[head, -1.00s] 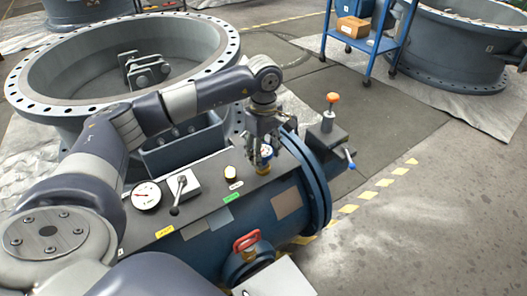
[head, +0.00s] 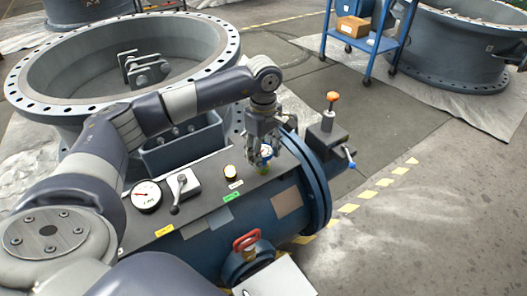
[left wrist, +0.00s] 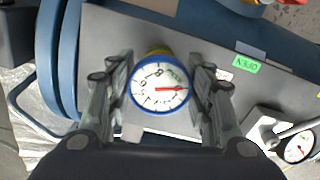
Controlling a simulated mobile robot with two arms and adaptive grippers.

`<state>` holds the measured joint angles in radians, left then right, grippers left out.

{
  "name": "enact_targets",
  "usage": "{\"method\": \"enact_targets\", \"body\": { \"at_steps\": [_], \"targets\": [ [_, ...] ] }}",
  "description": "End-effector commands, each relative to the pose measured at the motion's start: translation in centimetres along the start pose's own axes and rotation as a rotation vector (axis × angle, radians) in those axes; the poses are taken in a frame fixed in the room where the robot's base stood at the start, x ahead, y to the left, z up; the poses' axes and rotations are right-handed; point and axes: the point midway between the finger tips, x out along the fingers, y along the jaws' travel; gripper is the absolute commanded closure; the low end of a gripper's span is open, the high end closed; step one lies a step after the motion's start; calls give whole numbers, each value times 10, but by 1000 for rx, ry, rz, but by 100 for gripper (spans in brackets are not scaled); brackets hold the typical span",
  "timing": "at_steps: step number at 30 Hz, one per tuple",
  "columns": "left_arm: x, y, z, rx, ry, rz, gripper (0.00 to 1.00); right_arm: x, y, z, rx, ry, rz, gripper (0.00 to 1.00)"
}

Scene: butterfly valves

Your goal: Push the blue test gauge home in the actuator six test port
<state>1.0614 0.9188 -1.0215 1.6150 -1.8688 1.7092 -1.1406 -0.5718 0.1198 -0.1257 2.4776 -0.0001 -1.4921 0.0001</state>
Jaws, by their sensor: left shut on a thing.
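The blue-rimmed test gauge (left wrist: 160,88) has a white dial with a red needle and faces up in the left wrist view. A brass-yellow piece (left wrist: 158,49) shows just behind its rim. My left gripper (left wrist: 161,98) has one finger on each side of the gauge and is shut on it. In the head view my left gripper (head: 264,160) points down over the far right end of the actuator's dark top plate (head: 200,209), and its fingers partly hide the gauge. How deep the gauge sits in the port is hidden. My right gripper is not in view.
An orange-knobbed post (head: 331,112) stands right of the round flange (head: 318,185). A red handle (head: 247,240) is in front.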

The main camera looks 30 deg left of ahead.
Motion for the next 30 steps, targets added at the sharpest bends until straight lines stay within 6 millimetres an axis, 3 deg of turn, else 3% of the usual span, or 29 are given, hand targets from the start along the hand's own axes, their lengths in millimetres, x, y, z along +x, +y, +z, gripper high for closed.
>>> {"method": "enact_targets", "body": {
  "at_steps": [5,6,9,17,18,21,30],
  "targets": [
    [1,0,0,0,0,-2,74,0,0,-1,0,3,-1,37],
    [1,0,0,0,0,-2,48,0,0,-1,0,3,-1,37],
    [1,0,0,0,0,-2,29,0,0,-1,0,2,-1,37],
    [0,0,0,0,0,-1,29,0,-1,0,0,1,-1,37],
    [1,0,0,0,0,-1,20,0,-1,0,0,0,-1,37],
    [0,0,0,0,0,-1,9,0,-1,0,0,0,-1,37],
    [0,0,0,0,0,0,9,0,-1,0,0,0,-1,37]
  ]
}}
